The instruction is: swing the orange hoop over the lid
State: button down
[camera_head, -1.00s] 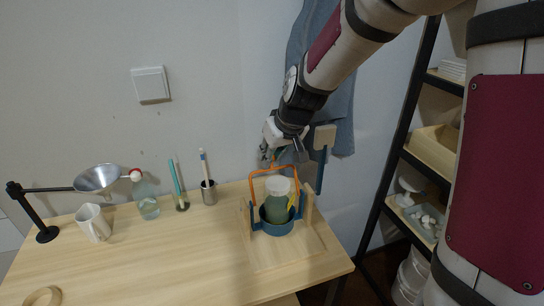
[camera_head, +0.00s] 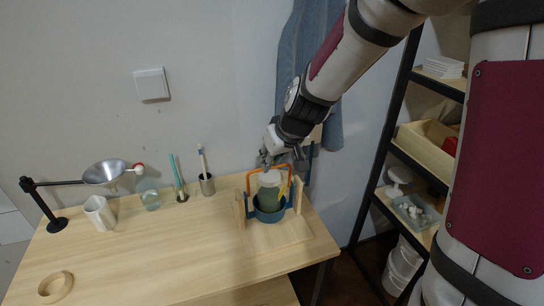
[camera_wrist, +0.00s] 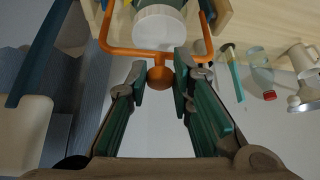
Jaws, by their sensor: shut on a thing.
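The orange hoop (camera_head: 248,181) stands roughly upright over a green jar (camera_head: 268,196) with a pale lid (camera_head: 270,177). The jar sits in a blue round holder (camera_head: 269,214) between wooden uprights. My gripper (camera_head: 270,162) is at the top bar of the hoop, above and behind the lid. In the wrist view the two green-padded fingers (camera_wrist: 160,80) are on either side of the hoop's orange knob (camera_wrist: 160,76), shut on it. The white lid (camera_wrist: 158,27) shows just beyond the hoop's bar there. The fingers hide part of the hoop's top in the head view.
The wooden base board (camera_head: 285,238) lies on the table's right end. To the left stand a pencil cup (camera_head: 207,187), a bottle (camera_head: 150,197), a white mug (camera_head: 99,213) and a funnel stand (camera_head: 57,225). A dark shelf rack (camera_head: 383,135) is at the right.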

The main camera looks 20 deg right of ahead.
jog(key=shift+s+f, duration=0.35)
jog(key=shift+f, duration=0.1)
jog(key=c, duration=1.4)
grip_release()
jog(key=shift+w, duration=0.1)
jog(key=shift+r, duration=0.35)
jog(key=shift+v, duration=5.75)
